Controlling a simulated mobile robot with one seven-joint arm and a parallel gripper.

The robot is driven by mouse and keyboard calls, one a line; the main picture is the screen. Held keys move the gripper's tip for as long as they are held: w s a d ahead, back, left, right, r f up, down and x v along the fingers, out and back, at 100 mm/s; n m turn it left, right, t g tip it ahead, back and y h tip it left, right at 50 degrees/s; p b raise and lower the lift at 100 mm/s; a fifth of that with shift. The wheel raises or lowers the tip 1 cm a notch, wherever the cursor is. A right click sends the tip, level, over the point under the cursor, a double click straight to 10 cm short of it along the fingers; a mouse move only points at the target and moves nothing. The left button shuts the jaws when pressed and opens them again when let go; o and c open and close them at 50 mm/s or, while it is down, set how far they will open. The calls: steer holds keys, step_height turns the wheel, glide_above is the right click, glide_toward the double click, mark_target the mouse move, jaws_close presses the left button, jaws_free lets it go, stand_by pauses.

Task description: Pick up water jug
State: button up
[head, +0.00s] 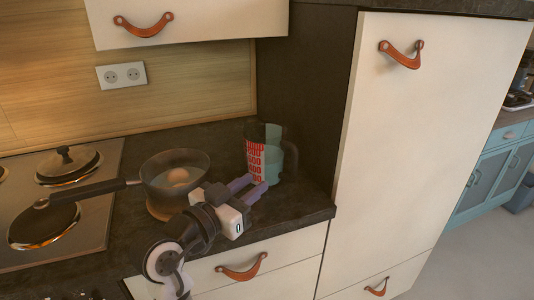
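The water jug (272,138) is a clear, teal-tinted measuring jug with red markings and a dark handle on its right. It stands upright on the dark counter, in the corner by the tall cabinet. My gripper (257,183) is in front of the jug's lower part, with its two purple fingers spread apart and pointing toward it. The fingers overlap the jug's lower edge in the picture. I cannot tell whether they touch it. Nothing shows held between them.
The tall cabinet (425,140) blocks the right side. A wall cabinet (200,22) hangs above.

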steer(key=p, duration=0.2)
glide_toward(293, 158)
steer(key=x, duration=0.4)
steer(key=shift+w, duration=0.15)
steer(key=p+x, duration=0.1)
steer(key=x, duration=0.3)
steer(key=shift+d+p, duration=0.15)
steer(key=shift+p, duration=0.15)
steer(key=shift+w+d+f, duration=0.1)
steer(key=shift+w+d, duration=0.15)
steer(key=shift+w, duration=0.15)
jaws_close()
